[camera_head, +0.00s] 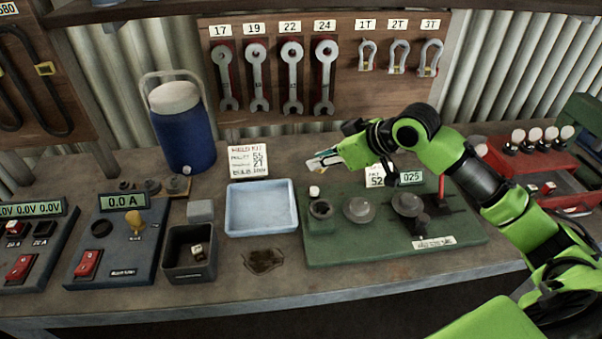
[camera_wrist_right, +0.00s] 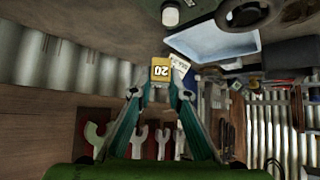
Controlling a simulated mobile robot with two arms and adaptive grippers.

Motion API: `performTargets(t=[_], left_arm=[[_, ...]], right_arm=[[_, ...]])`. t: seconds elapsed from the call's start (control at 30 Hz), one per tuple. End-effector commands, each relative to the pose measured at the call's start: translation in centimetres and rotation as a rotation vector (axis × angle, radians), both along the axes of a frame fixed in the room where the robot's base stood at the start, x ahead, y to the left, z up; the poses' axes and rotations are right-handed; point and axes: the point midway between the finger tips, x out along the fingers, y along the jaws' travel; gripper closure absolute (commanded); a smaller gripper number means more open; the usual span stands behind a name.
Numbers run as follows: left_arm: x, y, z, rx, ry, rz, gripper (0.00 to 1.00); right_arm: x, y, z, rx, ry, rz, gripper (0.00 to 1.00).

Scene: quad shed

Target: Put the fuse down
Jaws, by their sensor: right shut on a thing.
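In the head view the right gripper (camera_head: 325,161) is raised above the back edge of the green panel, right of the weld kit card. The fuse itself is too small to make out clearly there. My left gripper is not in view.
A light-blue tray (camera_head: 262,182) stands empty left of the green panel (camera_head: 322,249). A dark open bin (camera_head: 190,276) holds small pale pieces. A meter box (camera_head: 113,263), blue jug (camera_head: 186,135) and weld kit card (camera_head: 248,158) stand nearby. Wrenches (camera_head: 292,75) hang behind.

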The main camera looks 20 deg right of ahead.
Motion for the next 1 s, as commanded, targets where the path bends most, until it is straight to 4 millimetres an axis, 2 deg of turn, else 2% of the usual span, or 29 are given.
performTargets(t=[0.03, 0.13, 0.23, 0.4, 0.57, 0.8, 1.0], left_arm=[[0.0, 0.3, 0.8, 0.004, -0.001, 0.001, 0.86], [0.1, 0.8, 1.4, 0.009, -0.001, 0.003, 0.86], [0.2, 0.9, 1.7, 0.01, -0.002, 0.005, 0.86], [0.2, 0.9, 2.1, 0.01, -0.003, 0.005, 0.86], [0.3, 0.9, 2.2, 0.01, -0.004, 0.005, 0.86], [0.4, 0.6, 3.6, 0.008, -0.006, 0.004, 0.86], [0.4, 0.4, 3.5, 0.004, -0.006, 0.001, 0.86]], right_arm=[[1.4, 0.3, -0.1, 0.006, 0.0, -0.001, 0.95], [3.8, 0.7, -1.2, 0.004, 0.0, 0.001, 0.95], [5.2, 0.8, -3.7, 0.001, 0.005, 0.0, 0.95], [7.1, 0.9, -6.1, 0.0, 0.001, 0.0, 0.95], [7.9, 1.1, -7.0, -0.001, -0.001, 0.001, 0.95], [8.1, 1.1, -9.9, -0.003, 0.003, 0.001, 0.95], [8.1, 1.1, -10.5, -0.003, -0.001, 0.001, 0.95]])
